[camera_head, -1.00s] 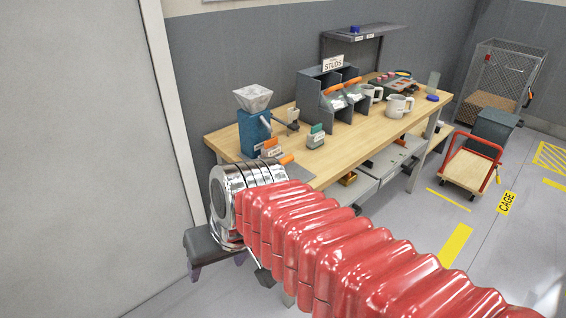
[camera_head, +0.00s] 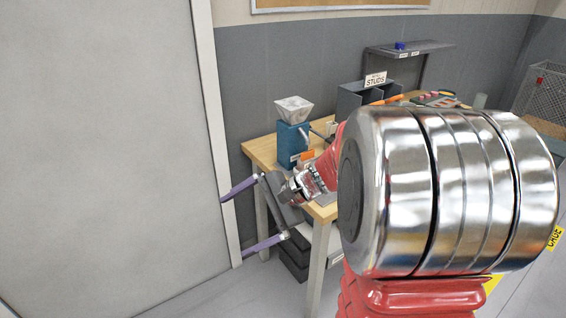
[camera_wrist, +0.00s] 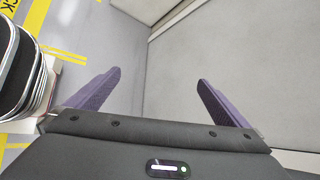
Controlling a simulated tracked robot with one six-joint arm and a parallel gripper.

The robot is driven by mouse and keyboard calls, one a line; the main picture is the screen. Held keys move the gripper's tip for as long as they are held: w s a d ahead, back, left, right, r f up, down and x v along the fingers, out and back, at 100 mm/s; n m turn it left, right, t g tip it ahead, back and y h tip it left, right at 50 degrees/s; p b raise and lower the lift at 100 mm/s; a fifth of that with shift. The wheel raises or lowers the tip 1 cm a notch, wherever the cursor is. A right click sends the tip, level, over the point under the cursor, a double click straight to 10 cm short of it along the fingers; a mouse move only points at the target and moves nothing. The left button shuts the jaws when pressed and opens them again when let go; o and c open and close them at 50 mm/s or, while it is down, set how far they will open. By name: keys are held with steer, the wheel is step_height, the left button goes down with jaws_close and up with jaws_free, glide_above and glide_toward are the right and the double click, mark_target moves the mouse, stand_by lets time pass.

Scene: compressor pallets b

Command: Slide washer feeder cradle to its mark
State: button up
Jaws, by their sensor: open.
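The blue washer feeder (camera_head: 293,143) with its pale hopper (camera_head: 294,108) stands on the near left end of the wooden bench (camera_head: 262,150). I cannot make out a separate cradle or its mark; my arm hides part of the bench top beside the feeder.
The large pale panel (camera_head: 100,140) stands close to my fingertips on the left. A studs rack (camera_head: 362,97) stands farther back on the bench, below a wall shelf (camera_head: 410,49). Dark boxes (camera_head: 293,258) sit under the bench. My arm blocks the right side.

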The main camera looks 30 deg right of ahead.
steer(key=w+d+f+m+t+h, duration=0.1)
steer(key=d+m, duration=0.4)
steer(key=d, duration=0.5)
steer(key=w+d+f+m+t+h, duration=0.2)
steer(key=w+d+f+m+t, duration=0.1)
steer(key=d, duration=0.7)
steer(key=w+d+f+m+t+h, duration=0.1)
steer(key=d+f+m+t, duration=0.3)
steer(key=d, duration=0.6)
steer(key=shift+w+d+f+m+t, duration=0.1)
steer(key=shift+w+m+t, duration=0.45)
steer(key=shift+m, duration=0.3)
steer(key=shift+w+d+f+m+t, duration=0.1)
steer(key=shift+w+m+t, duration=0.25)
steer(key=shift+m+t, duration=0.4)
steer(key=s+d+f+m+h, duration=0.1)
steer(key=d, duration=0.2)
steer(key=s+d+f+m+t+h, duration=0.1)
steer(key=d+m+h, duration=0.1)
steer(key=d, duration=0.1)
steer(key=s+d+f+m+h, duration=0.1)
steer(key=d, duration=0.2)
steer(key=shift+d+f+m, duration=0.1)
steer(key=shift+f+m, duration=0.25)
steer(key=shift+m, duration=0.05)
steer(key=shift+w, duration=0.1)
steer(key=w, duration=1.3)
steer(key=shift+w+a, duration=0.25)
steer(key=shift+w, duration=0.1)
steer(key=shift+c, duration=0.6)
